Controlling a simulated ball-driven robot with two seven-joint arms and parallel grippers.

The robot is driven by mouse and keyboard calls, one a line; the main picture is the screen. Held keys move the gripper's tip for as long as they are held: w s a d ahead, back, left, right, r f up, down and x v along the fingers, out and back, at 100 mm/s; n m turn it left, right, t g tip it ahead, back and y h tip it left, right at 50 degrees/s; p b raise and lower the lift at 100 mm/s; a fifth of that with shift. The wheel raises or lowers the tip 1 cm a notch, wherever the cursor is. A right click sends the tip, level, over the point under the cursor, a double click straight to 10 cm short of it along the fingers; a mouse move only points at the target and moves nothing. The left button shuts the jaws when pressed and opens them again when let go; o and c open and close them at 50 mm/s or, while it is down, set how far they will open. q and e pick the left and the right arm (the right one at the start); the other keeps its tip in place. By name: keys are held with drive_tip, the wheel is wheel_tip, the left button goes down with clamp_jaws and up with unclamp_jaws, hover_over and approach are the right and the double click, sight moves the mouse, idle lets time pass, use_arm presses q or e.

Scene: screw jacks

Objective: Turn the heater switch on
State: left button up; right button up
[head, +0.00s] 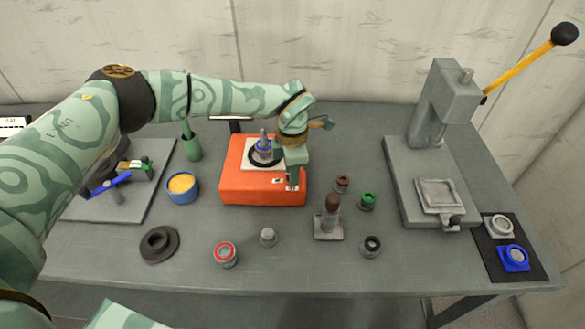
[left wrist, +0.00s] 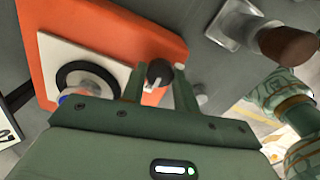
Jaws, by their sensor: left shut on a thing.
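The heater is an orange box (head: 240,190) in the middle of the table, and it also fills the upper left of the left wrist view (left wrist: 110,25). A dark switch knob (left wrist: 158,73) with a light pointer mark sits near its edge. My left gripper (head: 291,186) reaches down at the heater's front right corner. In the left wrist view its two fingers (left wrist: 158,88) stand on either side of the knob, shut on it. In the head view the gripper hides the knob. My right gripper is not in view.
A grey and blue part (head: 264,145) stands on the heater's black-ringed plate. Several small parts, including a brown-topped post (head: 329,215) and a red-ringed cup (head: 225,254), stand in front. A press (head: 435,155) with a yellow lever is at right, a blue pot (head: 182,192) at left.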

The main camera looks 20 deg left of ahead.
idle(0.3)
use_arm(q)
drive_tip(key=o, duration=1)
wheel_tip(320, 180, up, 16)
drive_tip(key=shift+r+p, duration=0.15)
drive_tip(key=shift+p, duration=0.5)
